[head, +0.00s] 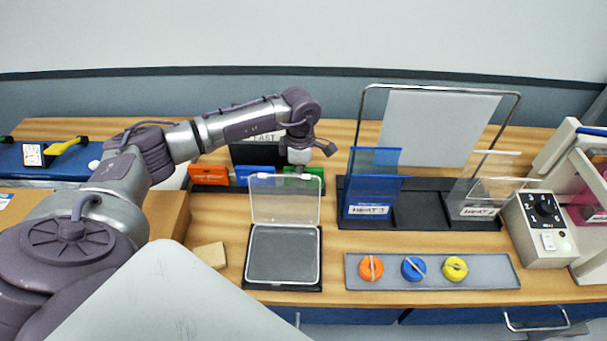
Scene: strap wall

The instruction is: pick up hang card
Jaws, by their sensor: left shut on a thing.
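My left gripper (299,157) points down at the back of the table, just behind the clear-lidded case. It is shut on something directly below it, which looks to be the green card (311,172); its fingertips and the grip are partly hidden. An orange card (209,175) and a blue card (257,174) stand to the left in the same row, in front of a dark board with a partly hidden white label. I cannot tell which of these is the hang card. My right gripper is out of view.
An open clear-lidded case (284,255) stands in front of the gripper. To its right are a black rack (420,212) with blue and clear panels and a grey tray (490,273) with orange, blue and yellow discs. A dial box (541,228) stands far right.

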